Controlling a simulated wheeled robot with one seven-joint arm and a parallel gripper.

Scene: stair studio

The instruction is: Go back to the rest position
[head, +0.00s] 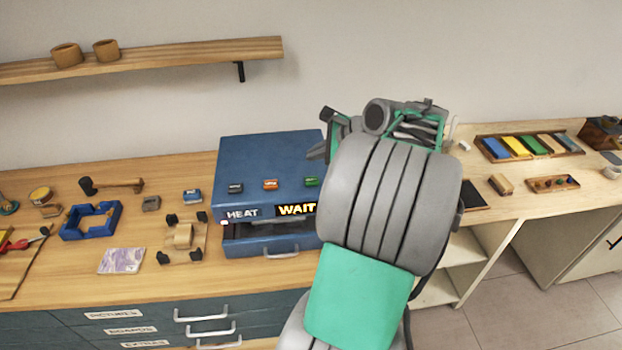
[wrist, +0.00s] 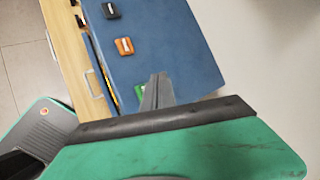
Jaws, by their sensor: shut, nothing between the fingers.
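My gripper (head: 317,152) is at the right side of the blue box (head: 270,160), above the worktop, pointing left in the head view. Its fingers are shut with nothing between them; they also show in the wrist view (wrist: 158,90), over the blue box top (wrist: 165,45) beside the green button. My grey and green arm rises from the bottom of the head view and hides the box's right part. The box carries black, orange and green buttons on top and the signs HEAT and WAIT, the latter lit. Its front drawer (head: 281,253) stands slightly open.
On the worktop left of the box are a wooden jig (head: 183,237), a blue frame (head: 91,221), a hammer (head: 112,185) and a picture tile (head: 121,261). A shelf (head: 160,60) with two cups hangs above. A colour tray (head: 528,146) lies at the right.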

